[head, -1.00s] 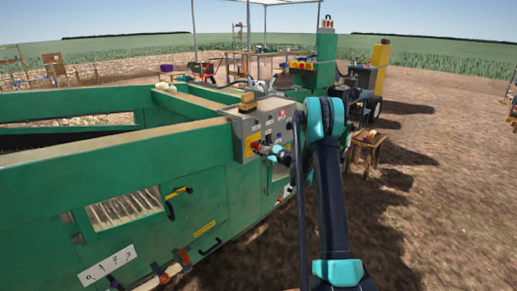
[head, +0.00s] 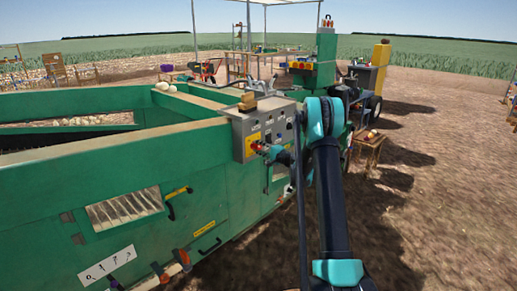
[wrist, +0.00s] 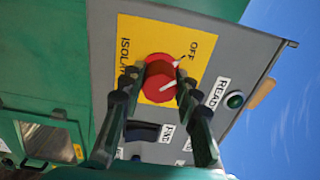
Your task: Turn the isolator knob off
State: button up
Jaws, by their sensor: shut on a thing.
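The isolator knob (wrist: 160,82) is red with white marks and sits on a yellow plate (wrist: 137,50) in the wrist view. The plate carries the words "ISOLA…", partly hidden, and "OFF". My gripper (wrist: 161,76) is shut on the knob, with one dark finger on each side of it. One white mark on the knob points toward the "OFF" side. In the head view the knob (head: 256,146) shows small and red on the grey control panel (head: 240,121), with my gripper (head: 264,152) at it.
A green button (wrist: 235,100) beside a "READ…" label and a dark switch (wrist: 141,131) are close to my fingers. A wooden block (head: 248,101) sits on the panel top. The green machine wall (head: 120,180) extends left; open ground lies right.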

dwell(0.3)
jog(key=o, duration=1.2)
jog(key=shift+c, duration=0.2)
jog(key=shift+s, duration=0.1)
jog(key=v, duration=1.2)
